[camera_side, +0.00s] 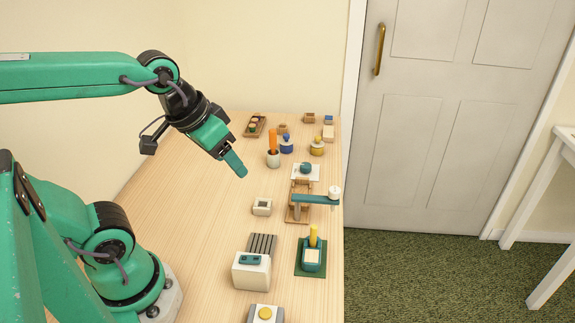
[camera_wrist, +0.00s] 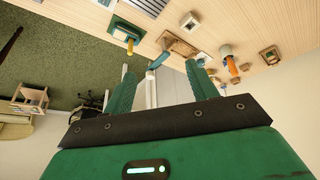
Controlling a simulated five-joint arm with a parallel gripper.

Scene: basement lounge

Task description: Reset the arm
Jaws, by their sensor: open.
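My gripper (camera_side: 238,166) is green and hangs in the air above the left part of the wooden table (camera_side: 190,190), pointing down and to the right. Its two green fingers (camera_wrist: 162,90) show apart in the wrist view, with nothing held between them. In the side view the fingers overlap, so the gap is hard to see there. My arm reaches in from the left at a raised height, clear of the objects.
A white box with a teal top (camera_side: 251,270), a teal holder on a green mat (camera_side: 311,257), a wooden stand with a teal arm (camera_side: 313,200), a white cup with orange sticks (camera_side: 273,158) and a wooden tray (camera_side: 255,126) stand on the table. The table's left-middle is clear. A door (camera_side: 445,110) is behind.

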